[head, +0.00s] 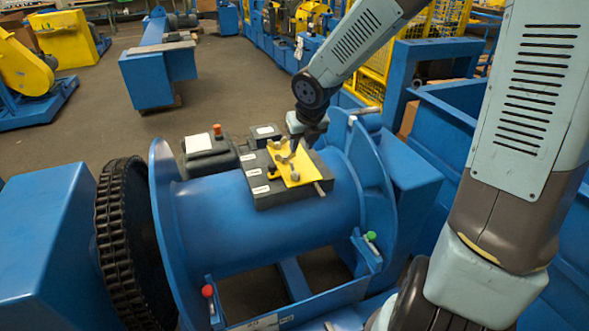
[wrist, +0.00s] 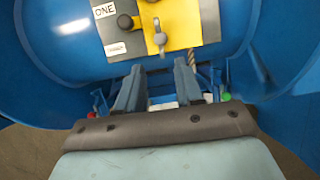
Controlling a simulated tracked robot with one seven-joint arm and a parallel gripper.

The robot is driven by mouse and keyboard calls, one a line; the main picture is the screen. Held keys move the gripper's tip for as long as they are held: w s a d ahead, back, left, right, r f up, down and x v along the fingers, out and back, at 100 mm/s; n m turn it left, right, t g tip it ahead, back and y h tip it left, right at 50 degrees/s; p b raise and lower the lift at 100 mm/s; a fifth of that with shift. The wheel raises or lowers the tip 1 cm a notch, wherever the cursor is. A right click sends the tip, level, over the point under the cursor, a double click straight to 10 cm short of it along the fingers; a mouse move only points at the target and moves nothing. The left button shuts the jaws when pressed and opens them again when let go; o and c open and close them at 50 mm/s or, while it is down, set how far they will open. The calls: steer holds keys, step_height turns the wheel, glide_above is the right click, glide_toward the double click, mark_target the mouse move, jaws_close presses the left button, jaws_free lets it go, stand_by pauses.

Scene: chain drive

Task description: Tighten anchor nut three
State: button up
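A dark block (head: 267,192) with white labels and a yellow plate (head: 306,176) sits on top of the blue drum. In the wrist view the yellow plate (wrist: 181,12) carries a grey lever-like piece (wrist: 159,38), and a dark round knob (wrist: 125,22) is beside it. One label (wrist: 104,11) reads ONE; the lower label (wrist: 116,48) is not legible. I cannot tell which part is anchor nut three. My gripper (head: 304,141) is over the far right part of the block. In the wrist view my gripper (wrist: 159,70) has its fingers apart with nothing between them.
The blue drum (head: 240,222) has round end flanges, with a dark chain wheel (head: 125,240) at its left. A red-knobbed lever (head: 208,291) and a green-knobbed lever (head: 371,236) stand at the front. A dark box (head: 208,152) is behind the drum.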

mark_target(295, 168)
steer(key=shift+x, duration=6.9)
steer(key=shift+w, duration=0.1)
steer(key=shift+c, duration=0.5)
jaws_close()
